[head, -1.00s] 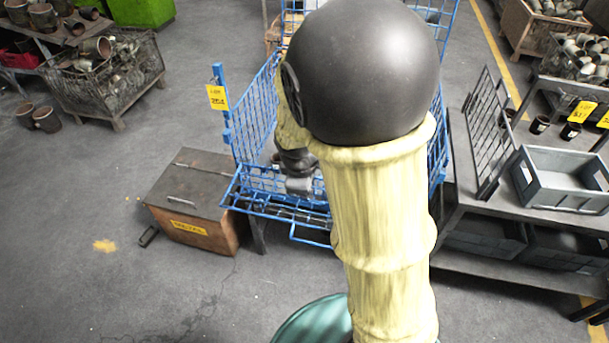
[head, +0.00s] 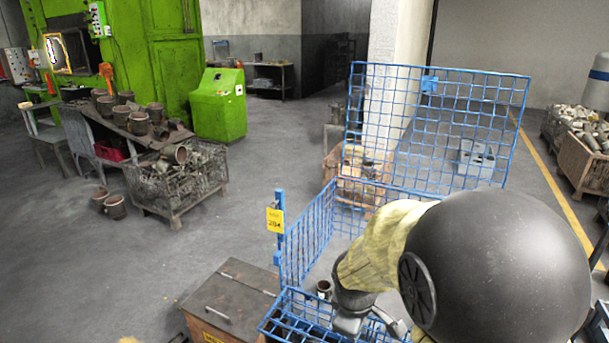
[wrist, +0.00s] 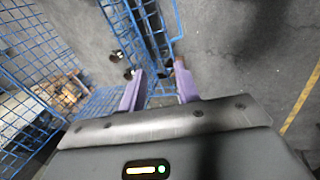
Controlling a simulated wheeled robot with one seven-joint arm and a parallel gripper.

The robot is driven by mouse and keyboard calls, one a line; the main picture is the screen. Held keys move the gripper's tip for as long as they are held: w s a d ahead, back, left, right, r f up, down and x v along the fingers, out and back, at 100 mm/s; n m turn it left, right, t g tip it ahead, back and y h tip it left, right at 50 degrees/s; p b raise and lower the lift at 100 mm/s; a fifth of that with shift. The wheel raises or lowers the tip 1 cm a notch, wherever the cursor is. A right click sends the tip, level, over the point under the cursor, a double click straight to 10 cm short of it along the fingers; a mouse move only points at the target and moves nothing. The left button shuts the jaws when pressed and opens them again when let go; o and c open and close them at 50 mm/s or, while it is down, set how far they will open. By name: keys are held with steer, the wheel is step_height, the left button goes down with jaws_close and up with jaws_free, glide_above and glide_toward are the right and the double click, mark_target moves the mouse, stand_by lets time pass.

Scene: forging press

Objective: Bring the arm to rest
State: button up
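My gripper (wrist: 160,82) shows in the wrist view with its two purple fingers apart and nothing seen between them. In the head view its wrist end hangs over the blue wire-mesh container (head: 436,130), low in the picture; its fingers cannot be made out there. My arm's large dark joint and yellow sleeve cover the lower right and hide part of the container. A small dark cup (head: 323,289) is inside the container, left of my wrist. Small dark cup-like parts (wrist: 117,55) also show left of the fingers in the wrist view.
A brown lidded box (head: 232,295) stands left of the container. A wire crate of metal parts (head: 180,180) and a green machine (head: 160,70) stand farther left. Wooden crates of parts (head: 590,165) stand at the right.

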steer(key=s+d+f+m+y, duration=0.1)
steer(key=s+d+m, duration=0.1)
steer(key=s+m, duration=0.6)
steer(key=m, duration=0.3)
steer(key=shift+d+f, duration=0.15)
steer(key=shift+d, duration=0.25)
steer(key=shift+s+d, duration=0.1)
steer(key=shift+d, duration=0.05)
